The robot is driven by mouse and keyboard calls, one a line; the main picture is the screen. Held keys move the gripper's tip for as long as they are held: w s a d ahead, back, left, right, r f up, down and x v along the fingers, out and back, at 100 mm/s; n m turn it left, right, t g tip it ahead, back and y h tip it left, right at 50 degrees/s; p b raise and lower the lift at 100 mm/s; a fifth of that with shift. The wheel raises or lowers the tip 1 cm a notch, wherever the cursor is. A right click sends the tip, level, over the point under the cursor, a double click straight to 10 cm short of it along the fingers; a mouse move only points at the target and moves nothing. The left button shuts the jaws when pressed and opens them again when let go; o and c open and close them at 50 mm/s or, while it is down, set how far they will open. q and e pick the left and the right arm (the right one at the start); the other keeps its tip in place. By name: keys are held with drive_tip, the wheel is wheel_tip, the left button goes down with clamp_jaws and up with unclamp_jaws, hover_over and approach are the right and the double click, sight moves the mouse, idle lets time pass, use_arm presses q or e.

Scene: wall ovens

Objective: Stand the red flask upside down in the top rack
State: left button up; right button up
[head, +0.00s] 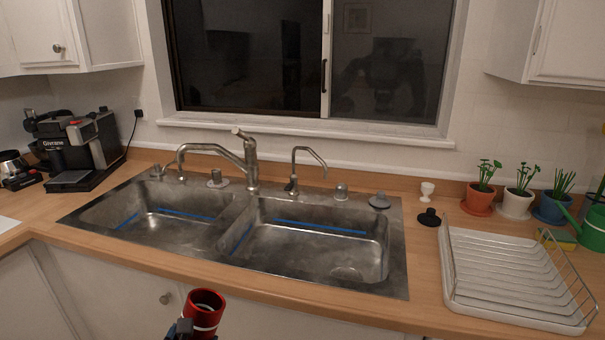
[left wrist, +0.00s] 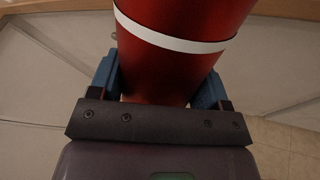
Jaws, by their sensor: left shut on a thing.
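The red flask (head: 203,311) shows at the bottom of the head view, in front of the counter's front edge. Its dark round opening faces up, a little tilted. My left gripper (head: 186,328) is at its lower left side. In the left wrist view the flask (left wrist: 172,75) has a white band, and my left gripper (left wrist: 162,88) is shut on it with a blue finger on each side. A white wire dish rack (head: 505,316) stands on the counter at the right, empty of dishes. No other rack is in view. My right gripper is not in view.
A steel double sink (head: 225,251) with a tall faucet (head: 251,160) fills the middle counter. A coffee machine (head: 85,150) is at the left. Potted plants (head: 479,198), a green watering can (head: 593,228) and a black stopper (head: 429,219) are near the rack.

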use_arm(q)
drive_tip(key=m+p, duration=0.1)
drive_tip(key=p, duration=0.1)
drive_tip(key=m+y+p, duration=0.1)
drive_tip(key=p, duration=0.2)
drive_tip(key=shift+r+m+t, duration=0.3)
drive_tip(key=shift+m, duration=0.1)
drive_tip(key=shift+f, duration=0.1)
drive_tip(key=shift+f+m, duration=0.15)
drive_tip(key=shift+m, duration=0.25)
drive_tip(key=m+y+p, duration=0.1)
drive_tip(key=p, duration=0.2)
drive_tip(key=shift+r, duration=0.2)
drive_tip(key=shift+f+m+p, duration=0.1)
drive_tip(key=shift+m+p, duration=0.25)
drive_tip(key=shift+m, duration=0.35)
drive_tip(key=shift+w+f+m+y, duration=0.1)
drive_tip(key=shift+m+y, duration=0.3)
drive_tip(key=shift+m, duration=0.5)
drive_tip(key=m+y, duration=0.1)
drive_tip(key=m, duration=0.2)
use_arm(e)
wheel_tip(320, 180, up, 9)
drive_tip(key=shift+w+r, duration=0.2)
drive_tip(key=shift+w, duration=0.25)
use_arm(q)
drive_tip(key=shift+d+m, duration=0.2)
drive_tip(key=shift+m, duration=0.2)
